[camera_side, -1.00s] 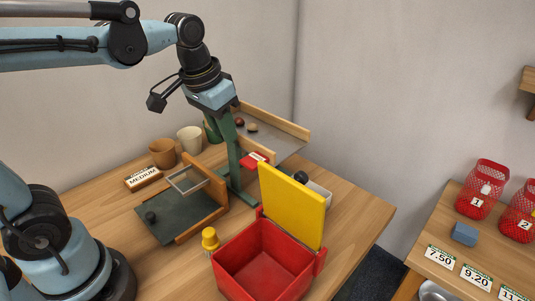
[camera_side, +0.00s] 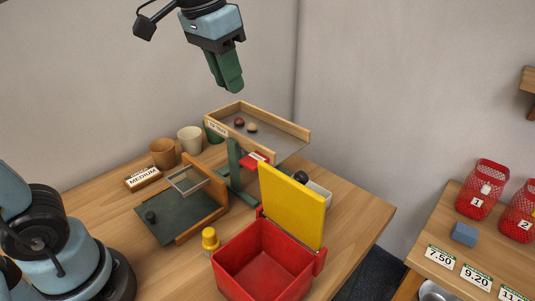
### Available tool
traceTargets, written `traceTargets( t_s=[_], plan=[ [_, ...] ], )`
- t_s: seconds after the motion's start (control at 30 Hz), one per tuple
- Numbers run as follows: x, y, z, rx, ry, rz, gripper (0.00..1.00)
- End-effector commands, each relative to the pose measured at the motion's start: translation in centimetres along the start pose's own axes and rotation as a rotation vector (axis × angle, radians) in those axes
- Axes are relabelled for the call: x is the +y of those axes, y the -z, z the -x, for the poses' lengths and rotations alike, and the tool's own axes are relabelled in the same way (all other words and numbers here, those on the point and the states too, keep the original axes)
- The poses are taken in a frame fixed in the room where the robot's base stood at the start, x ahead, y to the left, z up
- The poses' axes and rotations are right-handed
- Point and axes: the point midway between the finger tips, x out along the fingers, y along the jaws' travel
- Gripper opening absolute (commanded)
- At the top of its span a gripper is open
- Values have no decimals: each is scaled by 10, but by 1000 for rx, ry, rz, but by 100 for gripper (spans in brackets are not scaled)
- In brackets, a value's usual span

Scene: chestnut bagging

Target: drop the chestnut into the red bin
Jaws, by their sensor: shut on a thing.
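The red bin (camera_side: 290,277) stands at the front of the table, open at the top, with its yellow lid (camera_side: 293,206) raised at the back. Its visible inside looks empty. My gripper (camera_side: 232,86) is high above the raised tray, up and to the left of the bin, its green fingers pointing down. The fingers are together; what they hold is hidden between them. A red-brown chestnut-like ball (camera_side: 239,122) and a tan one (camera_side: 252,127) lie in the raised wooden-edged tray (camera_side: 285,147).
A dark slate board (camera_side: 180,222) with a small dark ball (camera_side: 150,217) lies left of the bin, near a yellow-capped bottle (camera_side: 210,241). The raised lid stands between the tray and bin. The table's right front is bare.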

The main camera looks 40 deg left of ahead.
Motion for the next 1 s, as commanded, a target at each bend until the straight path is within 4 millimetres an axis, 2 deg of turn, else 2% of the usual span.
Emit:
traceTargets(
  t_s=[0.27, 0.4, 0.5, 0.83, 1.0],
  plan=[
    [78, -17, 5, 0, -66, -239, 0],
    [122, -36, 10, 0, -106, -382, 0],
    [146, -50, 14, 0, -130, -469, 0],
    [197, -91, 24, 0, -187, -674, 0],
    [194, -97, -9, 0, -183, -660, 0]
  ],
)
